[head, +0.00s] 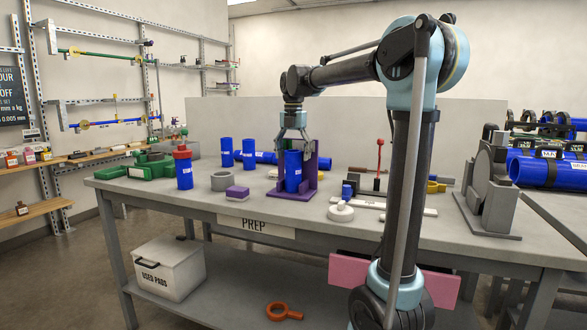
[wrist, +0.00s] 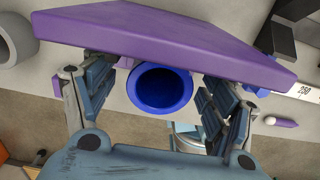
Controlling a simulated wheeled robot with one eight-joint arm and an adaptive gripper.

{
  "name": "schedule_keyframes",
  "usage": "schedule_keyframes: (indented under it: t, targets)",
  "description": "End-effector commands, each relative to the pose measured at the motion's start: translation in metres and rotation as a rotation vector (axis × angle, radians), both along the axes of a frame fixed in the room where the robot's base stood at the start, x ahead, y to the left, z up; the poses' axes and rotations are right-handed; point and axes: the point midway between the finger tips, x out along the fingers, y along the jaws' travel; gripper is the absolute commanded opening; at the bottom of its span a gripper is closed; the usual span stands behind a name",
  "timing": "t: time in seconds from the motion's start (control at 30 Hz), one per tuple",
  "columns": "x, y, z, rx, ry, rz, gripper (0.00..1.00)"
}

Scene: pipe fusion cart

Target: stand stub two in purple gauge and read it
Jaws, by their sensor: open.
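A blue pipe stub (head: 293,172) stands upright in the purple gauge (head: 312,172), on the gauge's base and in front of its tall back plate. The small label on the stub is too small to read. My gripper (head: 293,147) points straight down over the stub, with its fingers open on either side of the stub's top. In the wrist view the stub's open round end (wrist: 160,90) lies between the spread fingers, close to the purple plate (wrist: 165,32). The gauge's reading cannot be made out.
Two blue stubs (head: 226,152) and a red-topped blue one (head: 185,170) stand to the left. A grey ring (head: 222,181), a purple block (head: 237,193) and a white disc (head: 340,212) lie nearby. A grey machine (head: 488,190) stands at the bench's right.

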Motion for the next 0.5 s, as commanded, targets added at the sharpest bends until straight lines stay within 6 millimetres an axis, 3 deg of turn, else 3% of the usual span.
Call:
schedule_keyframes:
  t: [0.2,0.5]
  targets:
    - [0.0,0.0,0.037,0.0,0.0,0.0,0.78]
    - [0.0,0.0,0.057,0.0,0.0,0.0,0.78]
